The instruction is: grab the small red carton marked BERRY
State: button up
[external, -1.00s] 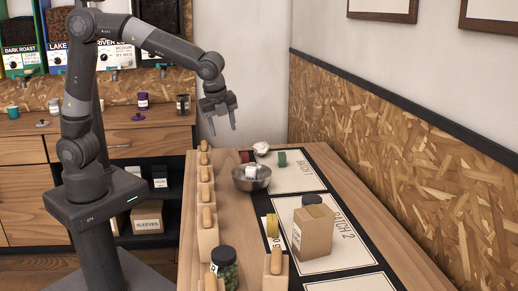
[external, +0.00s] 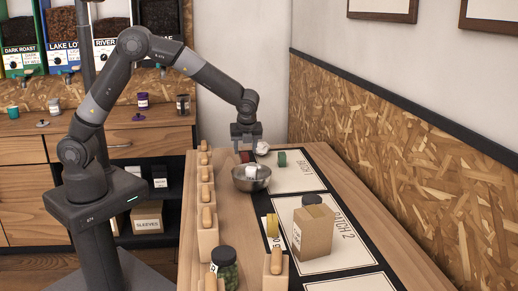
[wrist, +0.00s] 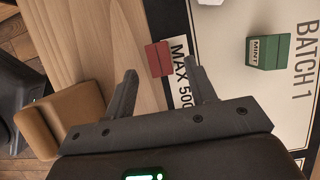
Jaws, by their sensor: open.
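A small red carton (wrist: 159,58) lies on the table's dark-edged mat in the wrist view, just ahead of and between my fingertips. No BERRY lettering can be read on it. In the external view the red carton (external: 245,156) shows partly behind the metal bowl, under my gripper. My gripper (wrist: 162,78) is open and empty, its two fingers apart, with the carton near the right finger. In the external view my gripper (external: 246,149) hangs low over the far end of the table.
A green carton marked MINT (wrist: 268,51) stands to the right on the BATCH 1 card (wrist: 300,85). A metal bowl (external: 251,180) with a white item stands close in front. Wooden blocks (external: 207,205) line the left edge. A brown box (external: 313,232) is nearer.

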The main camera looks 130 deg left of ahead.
aim_at(245, 154)
jog(key=x, duration=0.5)
jog(key=shift+c, duration=0.3)
jog(key=c, duration=1)
jog(key=shift+r, duration=0.1)
